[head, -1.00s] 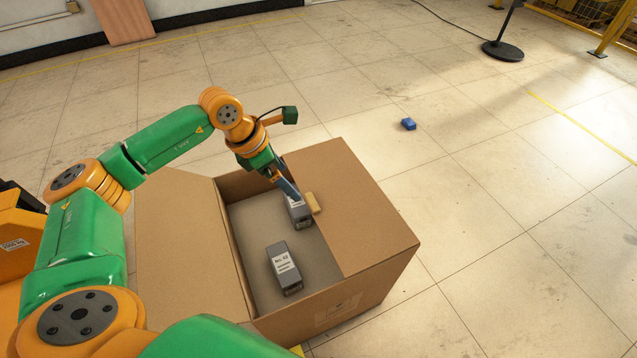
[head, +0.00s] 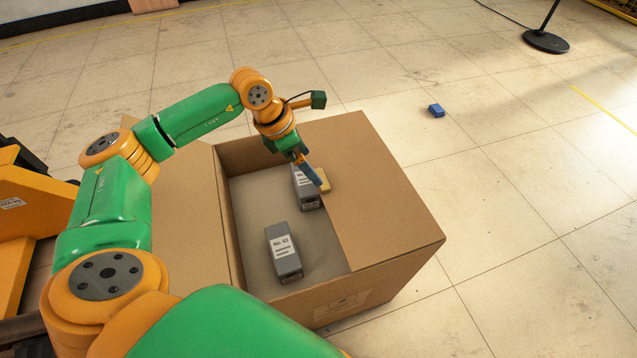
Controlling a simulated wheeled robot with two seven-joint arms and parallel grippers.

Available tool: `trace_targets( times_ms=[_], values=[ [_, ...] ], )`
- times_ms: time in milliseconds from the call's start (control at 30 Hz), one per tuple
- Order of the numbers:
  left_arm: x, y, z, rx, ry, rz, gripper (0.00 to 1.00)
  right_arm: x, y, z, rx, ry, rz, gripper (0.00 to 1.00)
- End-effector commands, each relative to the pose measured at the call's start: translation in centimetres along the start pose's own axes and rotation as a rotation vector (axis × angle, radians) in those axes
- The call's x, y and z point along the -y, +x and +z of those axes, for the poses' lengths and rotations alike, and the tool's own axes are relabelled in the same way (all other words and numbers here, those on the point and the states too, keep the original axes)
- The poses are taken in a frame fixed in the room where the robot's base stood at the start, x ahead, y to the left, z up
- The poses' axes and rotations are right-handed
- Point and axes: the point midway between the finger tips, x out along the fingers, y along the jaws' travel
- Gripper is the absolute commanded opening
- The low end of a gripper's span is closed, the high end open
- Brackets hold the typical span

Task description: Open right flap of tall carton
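The tall carton (head: 347,300) stands on the floor. Its left flap (head: 185,235) is folded outward to the left. Its right flap (head: 372,190) lies flat over the right half of the opening, with a small tan tab (head: 324,181) at its inner edge. My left gripper (head: 312,175) points down beside this tab with a blue finger visible. Whether it touches the tab or is shut cannot be told. My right gripper is not in view.
Two grey boxes lie inside the carton, one labelled No. 62 (head: 283,255) and one (head: 305,190) partly hidden by my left gripper. A small blue block (head: 436,110) lies on the floor behind. A black stand (head: 546,41) is at the back right. Floor to the right is clear.

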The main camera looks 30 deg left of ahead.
Motion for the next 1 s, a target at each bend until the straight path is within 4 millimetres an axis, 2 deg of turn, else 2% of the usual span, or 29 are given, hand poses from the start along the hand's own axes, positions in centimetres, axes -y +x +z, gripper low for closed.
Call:
trace_targets(
  times_ms=[200,300,600,667,900,1000],
  values=[
    [0.1,4.3,-0.1,-0.003,0.0,-0.003,1.0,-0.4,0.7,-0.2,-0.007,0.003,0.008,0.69],
    [0.1,5.7,0.0,-0.001,0.0,-0.002,1.0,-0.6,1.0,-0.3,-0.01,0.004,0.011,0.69],
    [0.0,6.3,0.0,-0.002,0.0,0.0,1.0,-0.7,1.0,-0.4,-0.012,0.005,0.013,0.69],
    [0.0,6.3,0.0,-0.001,0.0,0.0,0.86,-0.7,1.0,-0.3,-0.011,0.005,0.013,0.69],
    [0.0,6.3,0.0,-0.001,0.0,-0.001,0.22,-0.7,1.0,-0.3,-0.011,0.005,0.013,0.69],
    [0.0,6.3,0.0,-0.001,0.0,-0.001,0.0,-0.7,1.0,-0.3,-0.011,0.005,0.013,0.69]
  ],
)
